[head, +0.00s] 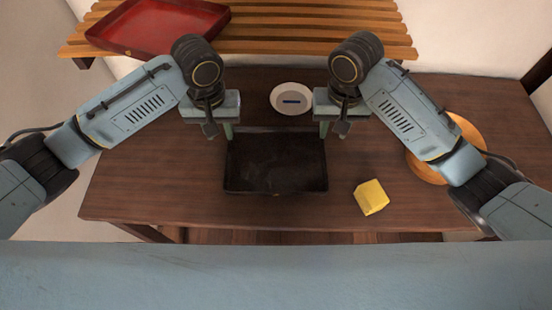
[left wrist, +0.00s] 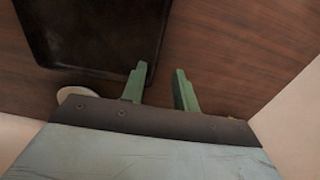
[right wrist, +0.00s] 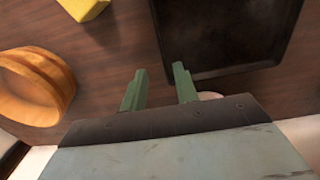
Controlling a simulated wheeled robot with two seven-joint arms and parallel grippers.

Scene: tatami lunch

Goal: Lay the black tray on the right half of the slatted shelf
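The black tray (head: 275,165) lies flat on the brown table, and its near parts show in the left wrist view (left wrist: 90,35) and the right wrist view (right wrist: 225,35). My left gripper (head: 228,132) is open at the tray's left side, one finger over the tray's edge and the other outside it. My right gripper (head: 325,130) is open at the right side in the same way. Neither visibly grips the rim. The slatted shelf (head: 320,30) is at the back, raised above the table. Its right half is bare.
A red tray (head: 160,25) lies on the left part of the shelf. A white bowl (head: 291,98) with a dark blue mark stands behind the black tray. A yellow block (head: 371,197) sits to its right front. A round wooden piece (head: 470,130) is partly hidden behind my right arm.

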